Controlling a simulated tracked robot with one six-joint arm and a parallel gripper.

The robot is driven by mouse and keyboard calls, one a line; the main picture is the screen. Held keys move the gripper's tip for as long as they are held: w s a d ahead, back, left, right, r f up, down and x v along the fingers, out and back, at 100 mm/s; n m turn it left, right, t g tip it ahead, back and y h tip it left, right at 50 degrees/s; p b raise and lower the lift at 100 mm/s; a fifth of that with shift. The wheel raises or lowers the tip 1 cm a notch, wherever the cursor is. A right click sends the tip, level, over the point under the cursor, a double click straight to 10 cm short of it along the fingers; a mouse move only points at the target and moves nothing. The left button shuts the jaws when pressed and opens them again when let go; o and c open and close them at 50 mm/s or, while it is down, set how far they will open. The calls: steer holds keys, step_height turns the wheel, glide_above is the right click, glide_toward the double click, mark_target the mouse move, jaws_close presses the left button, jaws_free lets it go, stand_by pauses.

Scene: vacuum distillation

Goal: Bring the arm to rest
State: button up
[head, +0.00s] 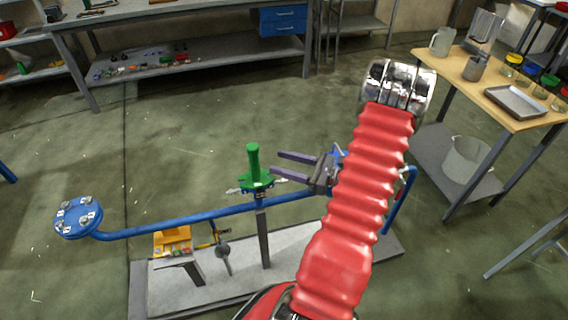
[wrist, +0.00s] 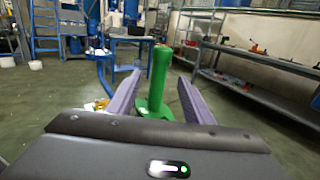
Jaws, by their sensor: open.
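My gripper (head: 296,169) is open, its two purple-grey fingers pointing left in the head view. Just beyond the fingertips stands a green upright handle (head: 253,164) on a blue pipe. In the wrist view my gripper (wrist: 155,85) shows both fingers apart, with the green handle (wrist: 160,80) between them in the picture, seemingly ahead of the tips. Nothing is seen held. My red-sleeved arm is raised and bent in front of the rig and hides part of the pipe's right end.
The blue pipe (head: 170,228) runs left to a bolted blue flange (head: 78,217). A grey base plate (head: 232,261) carries the rig and a yellow box (head: 172,242). A wooden-topped table (head: 455,75) stands right, a workbench (head: 170,12) behind. Floor between is clear.

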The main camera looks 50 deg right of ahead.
stand_by(0.4)
steer(key=s+a+f+n+g+y, duration=0.2)
steer(key=s+a+f+n+g, duration=0.15)
steer(key=a+f, duration=0.2)
steer(key=s+a+r+n+g, duration=0.2)
steer(key=a+n+g, duration=0.3)
steer(key=a, duration=0.1)
steer(key=s+a+r+n+g, duration=0.2)
steer(key=a+n+g, duration=0.3)
steer(key=a+n, duration=0.1)
steer(key=a+r+n+t+h, duration=0.2)
steer(key=a+r+n+h, duration=0.5)
steer(key=a+r+n, duration=1)
step_height(320, 180, up, 4)
steer(key=shift+w+a+r+n+h, duration=0.2)
steer(key=shift+w+a+n+h, duration=0.2)
steer(key=shift+a, duration=0.2)
